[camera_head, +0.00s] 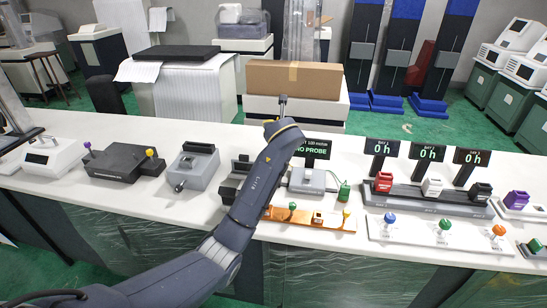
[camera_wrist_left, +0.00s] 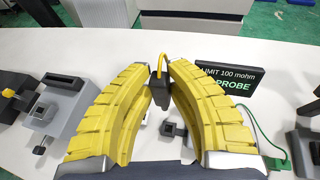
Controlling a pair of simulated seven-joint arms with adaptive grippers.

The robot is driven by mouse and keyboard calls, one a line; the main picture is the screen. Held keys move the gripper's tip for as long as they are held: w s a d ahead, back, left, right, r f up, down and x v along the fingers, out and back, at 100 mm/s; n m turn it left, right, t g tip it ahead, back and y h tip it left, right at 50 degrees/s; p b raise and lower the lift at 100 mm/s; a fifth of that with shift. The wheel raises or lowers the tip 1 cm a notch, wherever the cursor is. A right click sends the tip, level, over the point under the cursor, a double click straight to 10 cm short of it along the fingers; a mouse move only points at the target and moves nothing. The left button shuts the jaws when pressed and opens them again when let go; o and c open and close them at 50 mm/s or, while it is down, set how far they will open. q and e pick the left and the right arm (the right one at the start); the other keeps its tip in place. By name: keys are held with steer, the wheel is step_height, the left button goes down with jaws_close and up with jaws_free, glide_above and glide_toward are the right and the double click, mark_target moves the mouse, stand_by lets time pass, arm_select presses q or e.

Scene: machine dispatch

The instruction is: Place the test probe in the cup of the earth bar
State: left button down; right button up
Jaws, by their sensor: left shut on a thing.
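In the left wrist view my left gripper (camera_wrist_left: 160,78) has its yellow fingers closed at the tips on a small black piece with a yellow curved lead, which looks like the test probe (camera_wrist_left: 160,92). It is held above the white bench. In the head view my left arm's wrist hides most of the gripper. The copper-coloured earth bar (camera_head: 302,221) lies at the bench's front, right of my forearm, with green and yellow knobs and a small block on it. I cannot make out its cup clearly. My right gripper is not in view.
A grey meter box (camera_head: 311,181) stands behind the bar, below a display (camera_head: 311,147) reading "NO PROBE". A green clip (camera_head: 343,192) on a green lead lies beside it. A dark rail (camera_head: 424,201) with coloured blocks and a white strip (camera_head: 418,239) with knobs lie further right.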

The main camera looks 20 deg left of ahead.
arm_select(q)
steer(key=s+d+f, duration=0.2)
steer(key=s+d, duration=0.2)
steer(key=s, duration=0.2)
steer(key=s+a+r, duration=0.2)
steer(key=s+r, duration=0.2)
steer(key=s, duration=0.6)
steer(key=f, duration=1.9)
steer(key=shift+a+f, duration=0.25)
steer(key=shift+a, duration=0.1)
steer(key=shift+f, duration=0.1)
steer(key=c, duration=1.8)
jaws_free()
steer(key=shift+f, duration=0.1)
steer(key=o, duration=0.5)
